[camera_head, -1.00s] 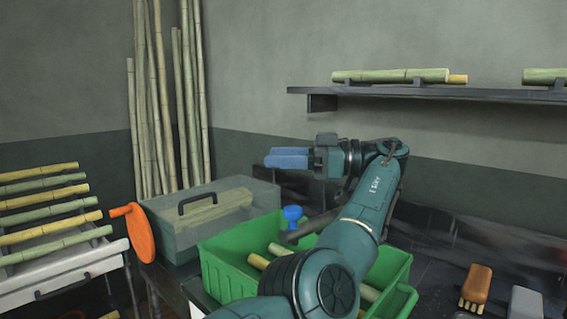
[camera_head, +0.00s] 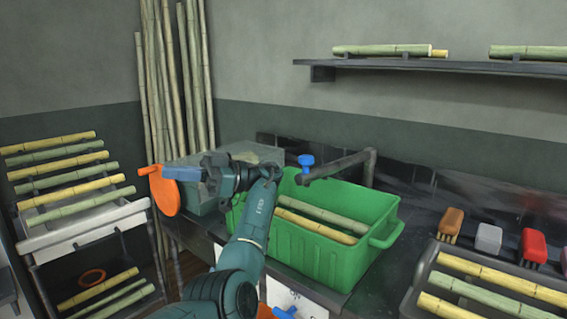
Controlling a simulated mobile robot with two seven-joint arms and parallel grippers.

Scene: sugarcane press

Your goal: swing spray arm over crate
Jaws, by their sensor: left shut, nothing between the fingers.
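Two cane pieces (camera_head: 313,226) lie in the crate. My left gripper (camera_head: 172,173) has blue fingers, shut and empty, pointing left in front of the orange disc, well left of the spray arm. My right gripper is not in view.
A clear-lidded box (camera_head: 200,203) stands left of the crate, partly hidden by my left arm, near the orange disc (camera_head: 166,196). A cane rack (camera_head: 75,229) is further left. Brushes (camera_head: 488,238) and a cane tray (camera_head: 415,290) are at right. A wall shelf (camera_head: 420,67) is above.

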